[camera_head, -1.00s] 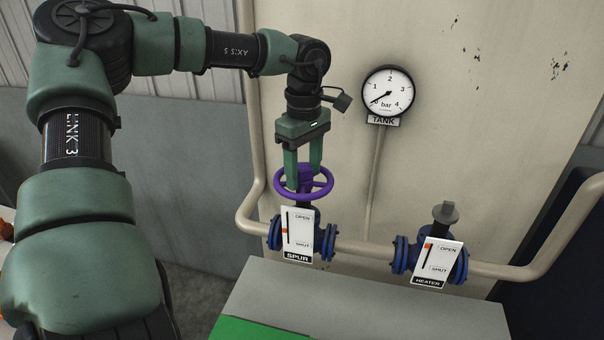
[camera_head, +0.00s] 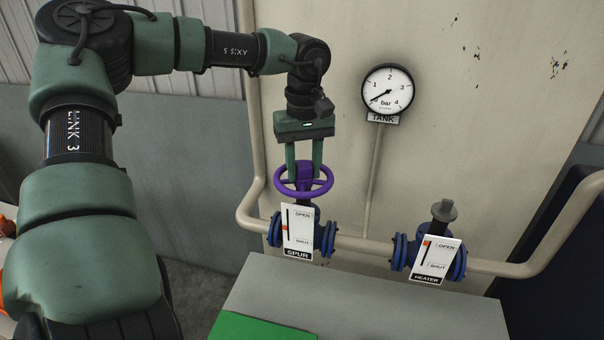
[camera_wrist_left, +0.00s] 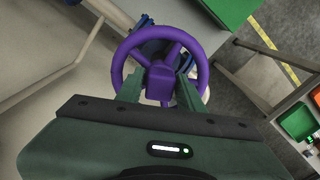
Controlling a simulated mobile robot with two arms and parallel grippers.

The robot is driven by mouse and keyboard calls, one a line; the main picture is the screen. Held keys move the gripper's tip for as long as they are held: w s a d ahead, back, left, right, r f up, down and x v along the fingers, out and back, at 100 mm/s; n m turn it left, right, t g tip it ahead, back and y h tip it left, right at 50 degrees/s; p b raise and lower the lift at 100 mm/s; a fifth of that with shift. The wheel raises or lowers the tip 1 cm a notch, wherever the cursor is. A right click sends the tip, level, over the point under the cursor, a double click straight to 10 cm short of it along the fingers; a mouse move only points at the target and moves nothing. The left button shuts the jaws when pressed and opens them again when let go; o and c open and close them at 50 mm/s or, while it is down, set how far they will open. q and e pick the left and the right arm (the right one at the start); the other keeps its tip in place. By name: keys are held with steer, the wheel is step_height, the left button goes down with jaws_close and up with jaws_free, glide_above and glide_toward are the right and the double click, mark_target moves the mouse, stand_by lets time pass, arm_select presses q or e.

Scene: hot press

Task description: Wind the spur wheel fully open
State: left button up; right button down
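The purple spur wheel (camera_head: 304,184) sits level on top of the blue spur valve (camera_head: 274,229). In the left wrist view the fingers (camera_wrist_left: 160,88) stand on either side of the purple hub (camera_wrist_left: 160,80), inside the rim (camera_wrist_left: 119,68), with small gaps at the hub. Exact finger contact with the spokes is unclear. My right gripper is not in view.
The heater valve (camera_head: 458,266) stands to the right with a grey stem (camera_head: 444,211) and an orange mark near OPEN. A tank gauge (camera_head: 387,91) hangs on the wall, needle low. A grey bench (camera_head: 400,305) with a green patch (camera_head: 262,328) lies in front.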

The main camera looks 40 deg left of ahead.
arm_select(q)
steer(key=n+b, duration=0.2)
steer(key=shift+w+f+n, duration=0.1)
steer(key=shift+f+n, duration=0.1)
steer(key=shift+n, duration=0.2)
steer(key=shift+n+b, duration=0.45)
steer(key=shift+n, duration=0.45)
steer(key=n+b, duration=0.1)
steer(key=n, duration=0.2)
steer(key=shift+n, duration=0.4)
steer(key=n+b, duration=0.2)
steer(key=n, duration=0.3)
steer(key=shift+n, duration=0.3)
steer(key=n+b, duration=0.1)
steer(key=n, duration=0.2)
steer(key=shift+r+n, duration=0.1)
steer(key=shift+n, duration=0.2)
steer(key=shift+r+n+b, duration=0.15)
steer(key=shift+n+b, duration=0.15)
steer(key=shift+n, duration=0.9)
